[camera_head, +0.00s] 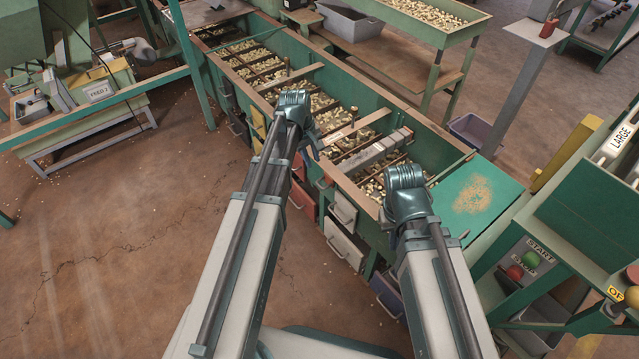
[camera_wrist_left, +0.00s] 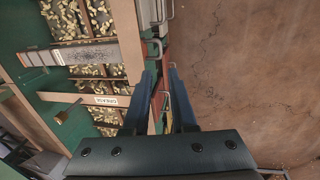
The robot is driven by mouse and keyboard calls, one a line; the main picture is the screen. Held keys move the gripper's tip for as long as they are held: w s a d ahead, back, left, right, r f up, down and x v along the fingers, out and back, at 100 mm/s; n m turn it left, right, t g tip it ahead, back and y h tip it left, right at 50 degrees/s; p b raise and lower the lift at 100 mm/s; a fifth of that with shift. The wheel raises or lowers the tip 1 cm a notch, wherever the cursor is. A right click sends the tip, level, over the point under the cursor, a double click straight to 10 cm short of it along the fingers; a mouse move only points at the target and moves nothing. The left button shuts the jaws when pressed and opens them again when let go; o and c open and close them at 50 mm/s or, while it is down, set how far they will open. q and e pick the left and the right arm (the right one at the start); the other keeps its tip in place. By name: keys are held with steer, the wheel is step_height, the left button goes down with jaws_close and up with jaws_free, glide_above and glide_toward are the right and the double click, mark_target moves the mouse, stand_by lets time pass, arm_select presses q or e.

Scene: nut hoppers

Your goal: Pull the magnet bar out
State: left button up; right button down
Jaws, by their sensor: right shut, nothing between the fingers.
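The magnet bar appears to be the long grey bar (camera_head: 378,152) lying across the green hopper, above the nuts. In the left wrist view the grey bar (camera_wrist_left: 88,55) runs across the upper left, with a speckled end by the wooden rim. A metal loop handle (camera_wrist_left: 154,47) shows just beyond that rim; I cannot tell whether it belongs to the bar. My left gripper (camera_wrist_left: 160,78) is open and empty, pointing along the hopper's drawer side, apart from the bar. My right gripper (camera_head: 394,240) is shut and empty beside the hopper's near right end, mostly hidden by my arm.
Several drawers (camera_head: 345,243) line the hopper's front below my arms. A labelled wooden crosspiece (camera_wrist_left: 105,100) lies parallel to the bar. A green panel (camera_head: 470,197) covers the hopper's right end. The START and STOP panel (camera_head: 530,258) stands at right.

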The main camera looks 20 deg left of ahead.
mark_target(320, 186)
arm_select(q)
steer(key=f+b, duration=0.4)
steer(key=w+d+f+b, duration=0.1)
steer(key=f+b, duration=0.3)
steer(key=w+f+b, duration=0.1)
steer(key=f+b, duration=0.3)
steer(key=f, duration=0.1)
steer(key=shift+d+b, duration=0.3)
steer(key=shift+b, duration=0.05)
jaws_close()
stand_by(0.9)
